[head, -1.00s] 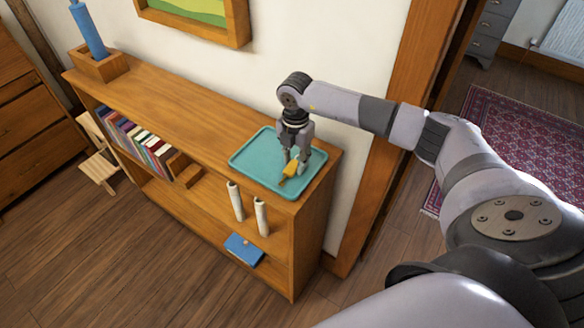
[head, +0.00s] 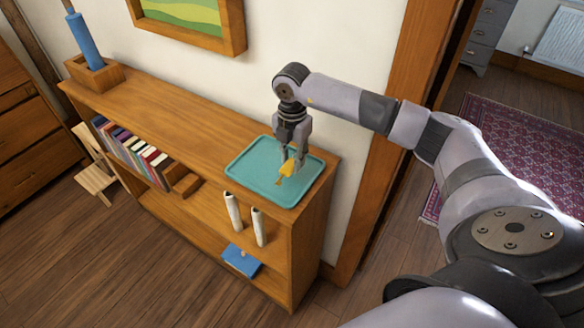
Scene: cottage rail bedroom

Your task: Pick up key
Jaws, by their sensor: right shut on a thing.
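The key (head: 286,169) is a small yellow-gold piece at the right end of the shelf unit. My right gripper (head: 290,160) points down over the teal tray (head: 245,165) and is shut on the key. The key hangs tilted between the fingertips and appears to be just above the tray's surface. Part of it is hidden by the fingers. The tray lies flat on the shelf top and is otherwise empty. My left gripper is not in view.
The wooden shelf unit (head: 170,118) stands against the wall, with books (head: 135,148), two white rolls (head: 258,226) and a blue book (head: 241,260) on its lower shelves. A blue cylinder (head: 84,38) stands in a wooden box at the left. A door frame (head: 385,170) is close on the right.

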